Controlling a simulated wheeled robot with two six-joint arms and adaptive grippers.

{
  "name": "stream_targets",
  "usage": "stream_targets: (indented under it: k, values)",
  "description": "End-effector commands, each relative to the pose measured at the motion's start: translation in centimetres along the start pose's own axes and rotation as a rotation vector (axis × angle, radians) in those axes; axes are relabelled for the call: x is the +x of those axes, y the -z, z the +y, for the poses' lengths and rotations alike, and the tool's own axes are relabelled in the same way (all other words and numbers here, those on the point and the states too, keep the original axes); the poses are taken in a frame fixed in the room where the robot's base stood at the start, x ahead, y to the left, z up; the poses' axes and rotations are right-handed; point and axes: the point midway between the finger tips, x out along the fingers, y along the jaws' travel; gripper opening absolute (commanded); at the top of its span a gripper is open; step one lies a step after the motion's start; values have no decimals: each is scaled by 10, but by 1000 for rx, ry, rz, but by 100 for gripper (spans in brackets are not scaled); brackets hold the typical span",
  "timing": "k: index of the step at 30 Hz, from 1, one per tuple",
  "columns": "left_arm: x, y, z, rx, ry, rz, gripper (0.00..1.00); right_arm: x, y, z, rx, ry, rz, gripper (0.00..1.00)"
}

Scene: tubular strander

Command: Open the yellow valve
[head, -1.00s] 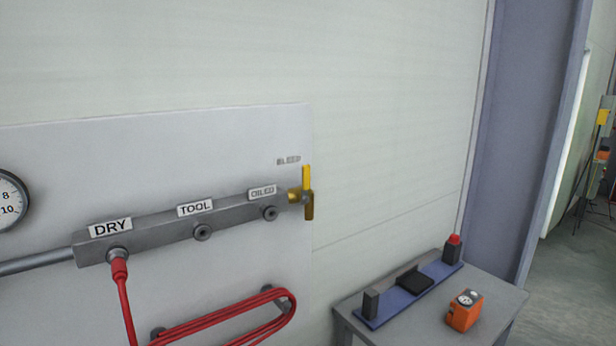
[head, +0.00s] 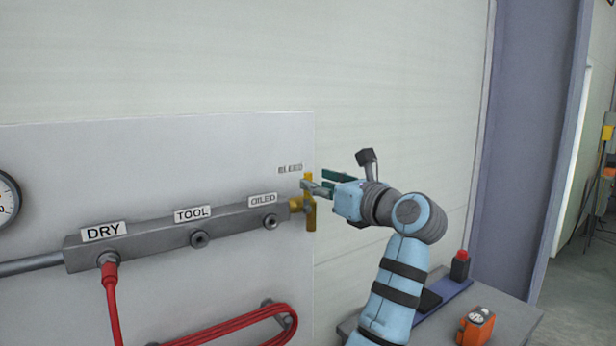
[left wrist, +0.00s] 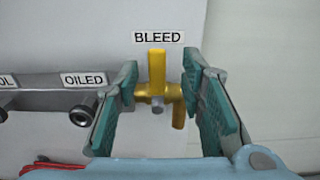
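The yellow valve (head: 309,214) sits at the right end of the grey manifold, under the BLEED label. Its handle stands upright, as the left wrist view also shows (left wrist: 157,68). My left gripper (head: 322,182) is at the valve, its arm rising from the lower right. In the left wrist view, its two green-padded fingers (left wrist: 161,85) are apart, one on each side of the handle, with gaps visible. Whether a finger touches the valve I cannot tell. In the head view the gripper partly covers the handle. My right gripper is not in view.
The grey manifold (head: 150,240) carries DRY, TOOL and OILED ports. A red hose (head: 112,305) hangs from DRY, and a coiled red hose (head: 235,322) is below. A table (head: 508,325) at lower right holds an orange device (head: 476,328). The wall above is clear.

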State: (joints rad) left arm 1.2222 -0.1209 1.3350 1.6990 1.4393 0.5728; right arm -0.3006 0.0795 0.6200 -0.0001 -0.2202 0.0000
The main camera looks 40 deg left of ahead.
Motion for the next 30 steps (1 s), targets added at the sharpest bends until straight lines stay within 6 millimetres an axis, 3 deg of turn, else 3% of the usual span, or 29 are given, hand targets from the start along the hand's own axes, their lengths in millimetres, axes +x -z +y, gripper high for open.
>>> stream_targets:
  k: [3, 6, 16, 23, 30]
  values:
    - [25, -2, 1, 3, -3, -1, 36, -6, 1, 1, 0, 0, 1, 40]
    - [37, -2, 0, 2, -1, -1, 36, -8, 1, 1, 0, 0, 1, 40]
    - [43, 0, 0, 3, 0, 0, 36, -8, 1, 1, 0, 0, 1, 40]
    - [43, 0, 0, 3, 0, 0, 0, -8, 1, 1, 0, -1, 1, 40]
    - [46, 0, 1, 3, -1, -1, 0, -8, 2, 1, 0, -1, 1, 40]
